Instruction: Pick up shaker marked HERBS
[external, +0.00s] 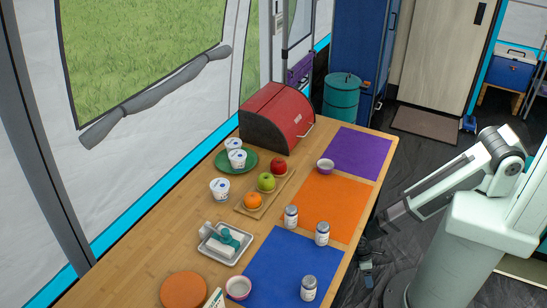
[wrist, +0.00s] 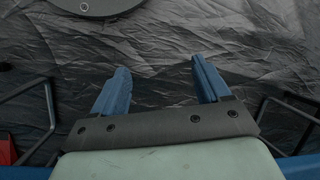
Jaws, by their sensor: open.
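Three shakers with grey lids and pale labels stand upright on the table. One shaker (external: 291,217) is on the orange mat, a second shaker (external: 322,234) is near that mat's front right corner, and a third shaker (external: 308,288) is on the blue mat. Their labels are too small to read, so I cannot tell which is marked HERBS. My gripper (external: 366,278) hangs beyond the table's right edge, apart from all three. In the wrist view my gripper (wrist: 159,64) is open and empty above the dark floor; no shaker shows there.
The wooden table (external: 150,250) also holds a red bread box (external: 275,115), a fruit board (external: 246,208), a green plate (external: 222,163) with white cups, a metal tray (external: 213,251), a bowl (external: 238,288) and a purple mat (external: 360,150).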

